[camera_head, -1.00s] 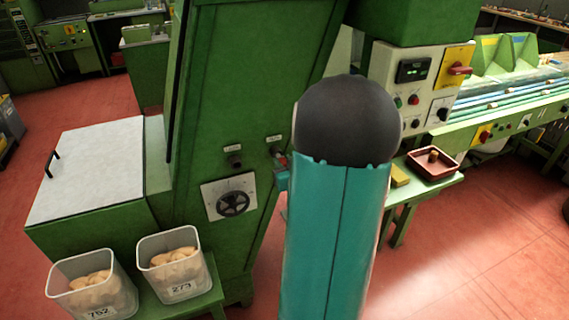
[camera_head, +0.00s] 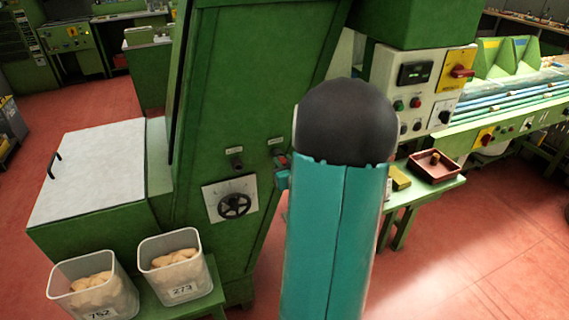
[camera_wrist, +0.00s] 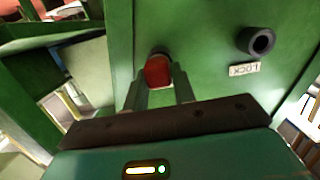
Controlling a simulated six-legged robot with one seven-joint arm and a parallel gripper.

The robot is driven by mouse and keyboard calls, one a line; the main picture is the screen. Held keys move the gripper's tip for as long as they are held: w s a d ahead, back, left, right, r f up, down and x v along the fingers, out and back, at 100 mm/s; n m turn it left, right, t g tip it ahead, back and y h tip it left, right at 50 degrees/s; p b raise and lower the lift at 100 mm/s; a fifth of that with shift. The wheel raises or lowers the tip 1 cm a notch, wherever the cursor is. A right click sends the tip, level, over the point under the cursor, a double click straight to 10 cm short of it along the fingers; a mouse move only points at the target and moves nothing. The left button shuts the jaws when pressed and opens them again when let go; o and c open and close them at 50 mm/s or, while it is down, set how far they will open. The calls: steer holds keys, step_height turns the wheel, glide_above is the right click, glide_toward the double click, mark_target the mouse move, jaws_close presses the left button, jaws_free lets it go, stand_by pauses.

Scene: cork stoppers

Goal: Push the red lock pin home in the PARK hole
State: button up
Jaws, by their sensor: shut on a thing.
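The red lock pin (camera_wrist: 157,70) is between the two fingers of my gripper (camera_wrist: 158,82) in the wrist view. Its far end meets a dark socket on the green cabinet face, and I cannot tell how deep it sits. In the head view my gripper (camera_head: 283,178) is at the right-hand socket, under a small label (camera_head: 277,141) too small to read surely. The other socket (camera_wrist: 257,41), dark, round and empty, stands beside the LOCK label (camera_wrist: 244,69) in the wrist view. It also shows left of my gripper in the head view (camera_head: 237,164). My arm hides part of the cabinet.
A black handwheel (camera_head: 234,205) on a white plate is below the sockets. Two bins of corks (camera_head: 95,290) (camera_head: 182,268) stand at lower left. A red-brown tray (camera_head: 433,167) and a yellow block (camera_head: 400,178) lie on the bench at right.

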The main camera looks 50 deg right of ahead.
steer(key=shift+w+d, duration=0.15)
steer(key=shift+w, duration=0.05)
steer(key=o, duration=1.1)
steer(key=shift+c, duration=0.2)
